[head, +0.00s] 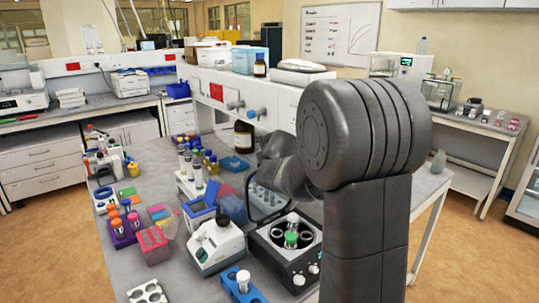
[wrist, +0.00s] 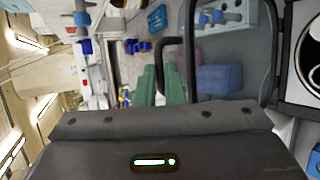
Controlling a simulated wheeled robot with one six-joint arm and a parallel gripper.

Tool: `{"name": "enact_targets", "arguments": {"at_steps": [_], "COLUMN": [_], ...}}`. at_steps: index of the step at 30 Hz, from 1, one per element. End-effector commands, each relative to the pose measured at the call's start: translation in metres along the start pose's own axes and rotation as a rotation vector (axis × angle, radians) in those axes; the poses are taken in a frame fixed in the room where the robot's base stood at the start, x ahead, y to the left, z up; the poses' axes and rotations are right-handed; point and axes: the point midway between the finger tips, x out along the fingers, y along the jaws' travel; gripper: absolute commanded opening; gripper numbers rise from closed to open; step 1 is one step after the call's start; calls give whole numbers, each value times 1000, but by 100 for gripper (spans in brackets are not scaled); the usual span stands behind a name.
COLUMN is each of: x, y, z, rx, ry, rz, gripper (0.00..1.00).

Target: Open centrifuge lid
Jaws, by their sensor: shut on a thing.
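The centrifuge (head: 282,263) is a dark box with knobs on its front, on the near right of the bench. Its round rotor bowl is uncovered and holds a green-capped tube (head: 290,239). The lid (head: 252,207), a dark frame with a clear window, stands raised at the back of the centrifuge. In the wrist view the lid frame (wrist: 272,50) is at the upper right, beside the bowl's edge. My gripper (wrist: 160,75) has its green fingers shut on the lid's dark handle (wrist: 165,42). In the head view my arm hides the fingers.
A white instrument (head: 215,247), a pink rack (head: 152,245) and a purple rack (head: 123,230) stand left of the centrifuge. Bottles and a brown jar (head: 244,136) stand behind. A blue tube holder (head: 241,287) is close in front. The shelf (head: 208,92) runs along the bench's back.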

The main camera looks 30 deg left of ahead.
Motion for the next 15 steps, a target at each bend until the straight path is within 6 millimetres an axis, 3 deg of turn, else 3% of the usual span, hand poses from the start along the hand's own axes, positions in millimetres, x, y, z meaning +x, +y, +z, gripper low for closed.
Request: {"name": "enact_targets", "arguments": {"at_steps": [1, 5, 9, 15], "x": [-6, -6, -6, -4], "y": [16, 16, 16, 12], "z": [4, 4, 4, 3], "rx": [-1, -1, -1, 0], "ry": [-3, -3, -3, -3], "rz": [29, 29, 29, 22], "gripper": [0, 0, 30, 31]}}
